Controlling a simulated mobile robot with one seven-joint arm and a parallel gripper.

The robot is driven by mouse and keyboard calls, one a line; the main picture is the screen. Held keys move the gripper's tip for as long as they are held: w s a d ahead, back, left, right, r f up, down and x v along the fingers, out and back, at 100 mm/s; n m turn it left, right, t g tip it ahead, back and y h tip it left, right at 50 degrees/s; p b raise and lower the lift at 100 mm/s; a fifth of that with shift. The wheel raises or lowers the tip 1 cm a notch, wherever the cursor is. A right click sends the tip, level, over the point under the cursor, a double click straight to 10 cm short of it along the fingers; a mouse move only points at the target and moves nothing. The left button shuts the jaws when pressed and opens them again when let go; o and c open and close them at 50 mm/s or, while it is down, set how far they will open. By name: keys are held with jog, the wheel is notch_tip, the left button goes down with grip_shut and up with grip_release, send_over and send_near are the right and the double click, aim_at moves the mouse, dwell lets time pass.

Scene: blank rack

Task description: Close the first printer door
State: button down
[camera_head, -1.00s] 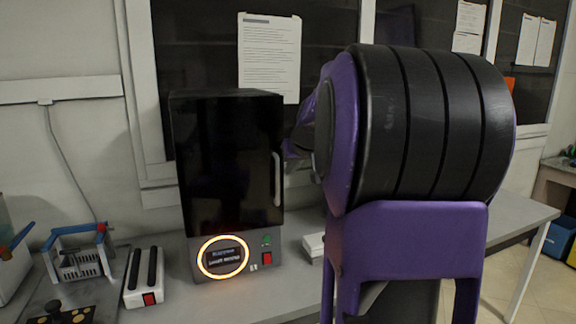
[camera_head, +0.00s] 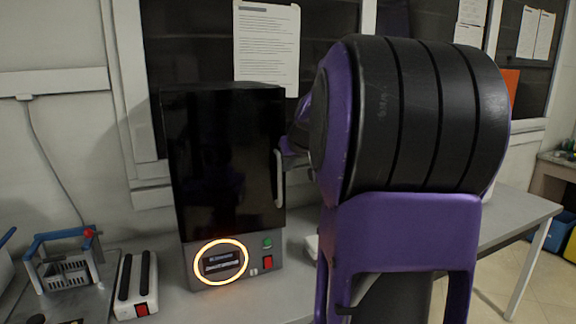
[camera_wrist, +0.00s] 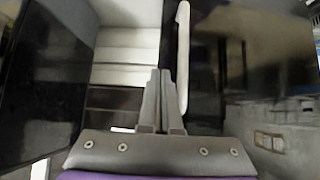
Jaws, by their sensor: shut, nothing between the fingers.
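The printer (camera_head: 185,249) is a black box on a grey base with a glowing orange ring, left of centre in the head view. Its glossy black door (camera_head: 225,160) faces me, with a pale upright handle (camera_head: 279,178) at its right edge. I cannot tell from this view whether the door is fully shut. My gripper (camera_wrist: 160,72) is shut and empty in the wrist view. Its fingertips are just left of the pale handle (camera_wrist: 184,55), which is on a dark reflective panel; contact is unclear. In the head view my arm hides most of the gripper.
The grey table (camera_head: 505,215) runs along the wall. A white block with black bars (camera_head: 136,285) and a blue-framed rack (camera_head: 62,262) stand left of the printer. A sheet of paper (camera_head: 266,45) hangs behind it. My arm covers the area right of the printer.

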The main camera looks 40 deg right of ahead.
jog(key=w, duration=0.1)
jog(key=w+d+n+y, duration=0.1)
jog(key=w, duration=0.1)
jog(key=shift+d+r, duration=0.1)
jog(key=shift+r, duration=0.05)
jog(key=shift+w+r+t, duration=0.1)
jog(key=shift+t, duration=0.2)
